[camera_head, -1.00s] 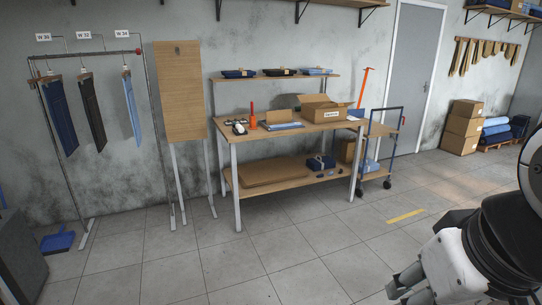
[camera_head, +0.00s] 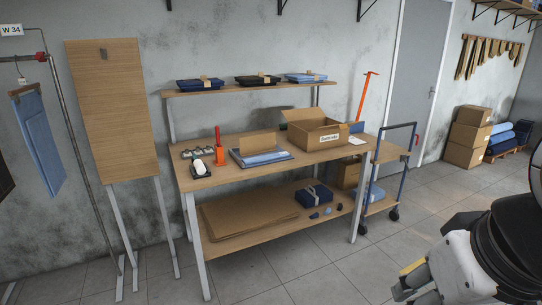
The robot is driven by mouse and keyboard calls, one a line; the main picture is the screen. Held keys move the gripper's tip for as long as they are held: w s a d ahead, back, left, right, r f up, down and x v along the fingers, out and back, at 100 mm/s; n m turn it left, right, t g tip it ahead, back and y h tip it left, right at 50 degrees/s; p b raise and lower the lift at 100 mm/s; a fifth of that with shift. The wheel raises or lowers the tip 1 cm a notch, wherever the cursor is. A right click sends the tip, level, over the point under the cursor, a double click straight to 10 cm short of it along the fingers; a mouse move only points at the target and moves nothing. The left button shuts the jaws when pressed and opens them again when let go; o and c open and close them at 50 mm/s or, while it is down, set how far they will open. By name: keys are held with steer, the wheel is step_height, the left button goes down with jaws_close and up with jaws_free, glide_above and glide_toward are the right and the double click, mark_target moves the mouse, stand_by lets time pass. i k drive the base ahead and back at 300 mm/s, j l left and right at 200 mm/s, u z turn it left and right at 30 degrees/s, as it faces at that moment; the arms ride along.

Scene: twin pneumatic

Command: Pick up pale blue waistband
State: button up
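A pale blue garment (camera_head: 40,145) hangs by its top edge from the rack at the left, under the W 34 sign. Another folded pale blue garment (camera_head: 306,77) with a tan tag lies at the right of the upper shelf. A folded pale blue piece (camera_head: 262,157) lies on a dark tray on the workbench. I cannot tell which one carries the named waistband, and no waistband shows clearly. My gripper (camera_head: 405,284) is at the lower right, in front of the bench and far from all three. It looks empty; its finger gap is unclear.
The workbench (camera_head: 224,172) holds an open cardboard box (camera_head: 314,137), an orange holder (camera_head: 220,148) and small items. A wooden board (camera_head: 112,105) on legs stands left of it. A blue-framed cart (camera_head: 376,203) stands at its right. The floor in front is clear.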

mark_target(277, 155)
steer(key=i, duration=0.75)
steer(key=i+z, duration=0.1)
steer(key=i, duration=0.6)
steer(key=i+j+z, duration=0.1)
steer(key=i, duration=0.65)
steer(key=i+j, duration=0.1)
steer(key=j, duration=0.25)
steer(key=i+j, duration=0.15)
steer(key=j, duration=0.25)
steer(key=i+j+z, duration=0.1)
steer(key=j, duration=0.25)
steer(key=i+j, duration=0.1)
steer(key=j, duration=0.25)
steer(key=i+j+z, duration=0.1)
steer(key=j, duration=0.3)
